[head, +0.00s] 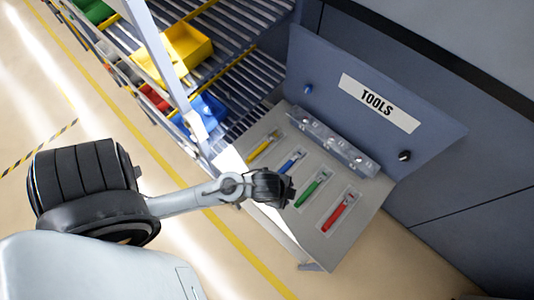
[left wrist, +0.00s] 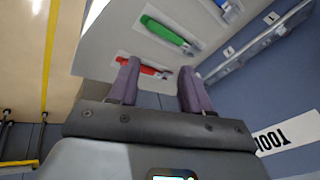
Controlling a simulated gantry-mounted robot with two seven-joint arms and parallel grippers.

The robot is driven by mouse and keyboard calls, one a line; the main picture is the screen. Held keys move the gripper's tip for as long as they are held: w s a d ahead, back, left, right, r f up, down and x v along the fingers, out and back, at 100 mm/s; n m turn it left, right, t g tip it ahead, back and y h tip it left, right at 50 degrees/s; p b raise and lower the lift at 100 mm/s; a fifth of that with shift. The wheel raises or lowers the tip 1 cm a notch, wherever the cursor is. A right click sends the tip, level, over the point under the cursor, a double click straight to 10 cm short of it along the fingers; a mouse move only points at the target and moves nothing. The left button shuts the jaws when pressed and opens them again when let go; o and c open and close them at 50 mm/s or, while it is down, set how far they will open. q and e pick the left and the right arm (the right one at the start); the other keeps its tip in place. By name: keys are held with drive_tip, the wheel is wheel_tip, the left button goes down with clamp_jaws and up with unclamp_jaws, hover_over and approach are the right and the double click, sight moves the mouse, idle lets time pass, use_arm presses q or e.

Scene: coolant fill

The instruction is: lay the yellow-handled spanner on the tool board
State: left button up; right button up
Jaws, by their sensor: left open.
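The yellow-handled spanner (head: 263,146) lies in the leftmost recess of the light grey tool board (head: 312,245), at its upper left in the head view. My left gripper (head: 289,187) is over the board's left edge, below the spanner in the picture and apart from it. In the left wrist view the left gripper (left wrist: 158,78) is open, with nothing held between its fingers. The yellow-handled spanner is outside the left wrist view. My right gripper is in neither view.
Blue (head: 291,161), green (head: 312,188) and red (head: 339,212) handled tools lie in the board's other recesses. A clear rail (head: 330,140) and blue-grey back panel marked TOOLS (head: 380,103) stand behind. A rack with yellow (head: 187,45) and blue (head: 205,113) bins stands left.

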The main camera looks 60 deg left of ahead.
use_arm(q)
drive_tip(key=s+r+n+g, duration=0.1)
drive_tip(key=s+r+n, duration=0.4)
drive_tip(key=s+n, duration=0.1)
drive_tip(key=shift+s+a+n, duration=0.2)
drive_tip(key=shift+a+n, duration=0.2)
drive_tip(key=shift+n, duration=0.5)
drive_tip(key=shift+r+p, duration=1.1)
drive_tip(key=shift+p, duration=0.05)
